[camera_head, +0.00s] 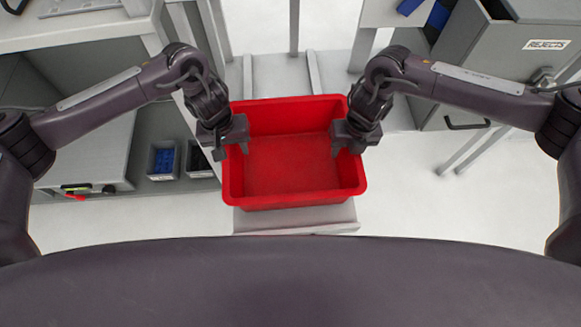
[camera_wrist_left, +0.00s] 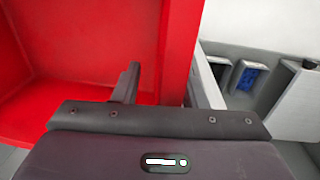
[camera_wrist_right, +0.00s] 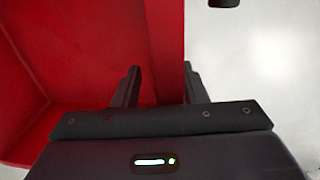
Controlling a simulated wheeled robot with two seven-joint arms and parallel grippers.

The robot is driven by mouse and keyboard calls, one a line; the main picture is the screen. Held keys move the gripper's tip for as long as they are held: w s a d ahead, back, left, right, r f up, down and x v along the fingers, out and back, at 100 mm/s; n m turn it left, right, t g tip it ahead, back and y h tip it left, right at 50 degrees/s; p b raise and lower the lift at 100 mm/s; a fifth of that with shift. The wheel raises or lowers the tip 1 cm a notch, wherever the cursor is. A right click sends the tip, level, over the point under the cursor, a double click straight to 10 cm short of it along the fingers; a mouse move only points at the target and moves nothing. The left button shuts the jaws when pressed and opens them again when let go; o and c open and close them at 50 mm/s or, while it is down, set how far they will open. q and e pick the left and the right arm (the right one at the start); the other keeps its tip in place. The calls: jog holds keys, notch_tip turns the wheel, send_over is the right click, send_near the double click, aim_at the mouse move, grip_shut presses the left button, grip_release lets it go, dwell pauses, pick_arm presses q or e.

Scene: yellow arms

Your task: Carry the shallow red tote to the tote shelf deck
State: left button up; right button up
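The shallow red tote (camera_head: 292,165) is in front of me in the head view, level-looking and empty. My left gripper (camera_head: 240,147) is at its left wall and my right gripper (camera_head: 338,148) at its right wall. In the left wrist view the wall (camera_wrist_left: 180,50) runs between the left fingers. In the right wrist view the wall (camera_wrist_right: 165,50) runs between the right fingers. Both finger pairs look closed in on the rim; contact is partly hidden. A grey surface (camera_head: 295,218) shows below and behind the tote; I cannot tell whether the tote touches it.
A grey bench with shelves (camera_head: 85,35) stands at the left, with small bins (camera_head: 163,160) on its lower shelf. A grey cabinet labelled REJECTS (camera_head: 505,75) stands at the right. Pale floor (camera_head: 430,210) is open at the front right.

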pick_arm(q)
jog(key=r, duration=0.7)
jog(key=a+r, duration=0.1)
jog(key=r, duration=0.3)
jog(key=shift+r, duration=0.35)
pick_arm(e)
jog(key=shift+d, duration=0.15)
pick_arm(q)
jog(key=shift+r, duration=0.1)
pick_arm(e)
jog(key=r, duration=0.7)
jog(key=d+r, duration=0.1)
jog(key=r, duration=0.2)
jog(key=shift+w+r, duration=0.1)
jog(key=shift+r, duration=0.85)
